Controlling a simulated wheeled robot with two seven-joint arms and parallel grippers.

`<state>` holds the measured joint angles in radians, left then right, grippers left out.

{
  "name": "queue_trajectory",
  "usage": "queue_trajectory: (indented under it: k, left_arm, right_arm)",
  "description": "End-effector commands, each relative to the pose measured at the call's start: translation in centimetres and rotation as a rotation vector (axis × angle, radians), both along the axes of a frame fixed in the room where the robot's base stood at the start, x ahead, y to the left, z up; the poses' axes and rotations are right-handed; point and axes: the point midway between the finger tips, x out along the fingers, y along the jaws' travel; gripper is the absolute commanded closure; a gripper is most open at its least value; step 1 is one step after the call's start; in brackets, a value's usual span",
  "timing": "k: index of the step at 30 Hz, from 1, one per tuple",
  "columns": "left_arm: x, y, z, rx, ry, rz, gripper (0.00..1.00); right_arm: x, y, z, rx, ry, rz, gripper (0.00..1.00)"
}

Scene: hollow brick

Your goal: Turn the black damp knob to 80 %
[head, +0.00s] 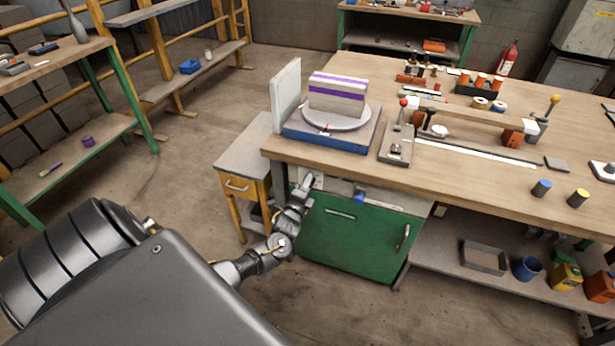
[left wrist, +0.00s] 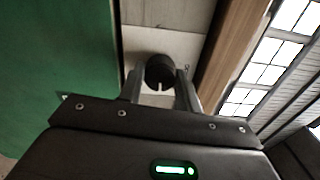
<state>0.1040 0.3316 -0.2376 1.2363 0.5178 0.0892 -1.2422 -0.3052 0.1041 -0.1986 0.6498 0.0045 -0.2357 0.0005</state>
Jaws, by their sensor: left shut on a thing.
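The black damp knob (left wrist: 159,70) is on a pale panel (left wrist: 135,40) and shows between the fingers of my left gripper (left wrist: 160,88) in the left wrist view. The gripper is shut on it. A small pale mark shows at the knob's lower edge; no percent scale can be read. In the head view, my left gripper (head: 308,182) is at the left end of the pale panel (head: 337,186) under the bench top, and the knob is hidden there. My right gripper is not in view.
A green cabinet (head: 345,245) with handles sits below the panel. A blue part (head: 359,197) sticks out to the right of the gripper. The wooden bench top (head: 330,160) overhangs just above, carrying a turntable (head: 336,117). A small side table (head: 245,150) stands to the left.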

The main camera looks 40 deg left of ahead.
Motion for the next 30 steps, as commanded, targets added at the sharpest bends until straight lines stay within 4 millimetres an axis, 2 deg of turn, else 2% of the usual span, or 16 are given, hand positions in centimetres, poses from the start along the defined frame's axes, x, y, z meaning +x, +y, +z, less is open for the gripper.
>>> queue_trajectory:
  k: [12,30]
  left_arm:
    - [0.0,-0.1,0.0,0.200,0.070,-0.003,0.89]
    - [0.0,-0.1,0.0,0.235,0.081,-0.002,0.89]
  right_arm:
    - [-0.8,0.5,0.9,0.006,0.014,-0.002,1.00]
    - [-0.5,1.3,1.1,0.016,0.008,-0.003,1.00]
